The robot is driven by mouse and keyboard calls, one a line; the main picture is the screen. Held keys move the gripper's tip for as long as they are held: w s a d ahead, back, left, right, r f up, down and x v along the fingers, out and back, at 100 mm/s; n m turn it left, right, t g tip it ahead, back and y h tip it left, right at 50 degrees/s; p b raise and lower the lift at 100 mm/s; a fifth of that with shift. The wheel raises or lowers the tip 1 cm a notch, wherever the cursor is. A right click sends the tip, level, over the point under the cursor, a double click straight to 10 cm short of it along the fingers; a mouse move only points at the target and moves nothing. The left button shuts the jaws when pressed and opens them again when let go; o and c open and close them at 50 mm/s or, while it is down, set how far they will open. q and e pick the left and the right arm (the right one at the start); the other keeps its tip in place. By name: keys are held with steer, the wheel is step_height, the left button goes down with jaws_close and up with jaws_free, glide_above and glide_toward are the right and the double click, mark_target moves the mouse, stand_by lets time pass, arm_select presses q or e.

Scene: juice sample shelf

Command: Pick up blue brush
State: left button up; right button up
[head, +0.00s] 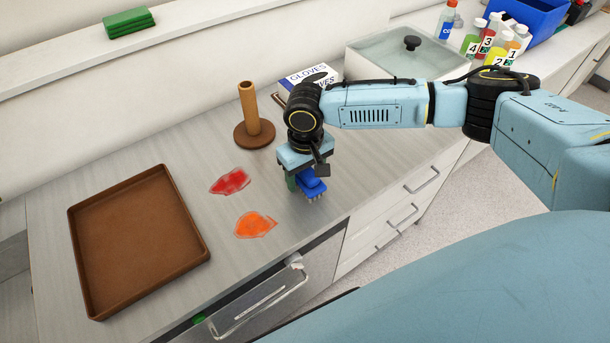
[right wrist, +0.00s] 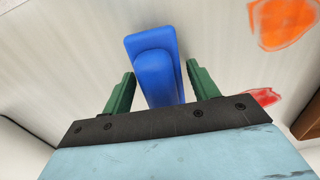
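The blue brush (head: 313,188) is on the counter near its front edge, right of the red and orange stains, with its bristles toward the front edge. My right gripper (head: 301,184) is low over the brush and points down. In the right wrist view the blue brush (right wrist: 156,65) lies between the two green fingers of my right gripper (right wrist: 161,80). The fingers are apart, with narrow gaps showing on both sides of the brush. The gripper hides part of the brush in the head view. My left gripper is not in view.
A red stain (head: 230,181) and an orange stain (head: 254,225) mark the counter. A brown tray (head: 74,250) is at left. A wooden post on a round base (head: 254,135) and a gloves box (head: 311,74) stand behind. Bottles (head: 488,40) are at the back right.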

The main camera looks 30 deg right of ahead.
steer(key=c, duration=0.8)
steer(key=shift+r, duration=0.1)
step_height(320, 180, up, 10)
steer(key=shift+p, duration=0.4)
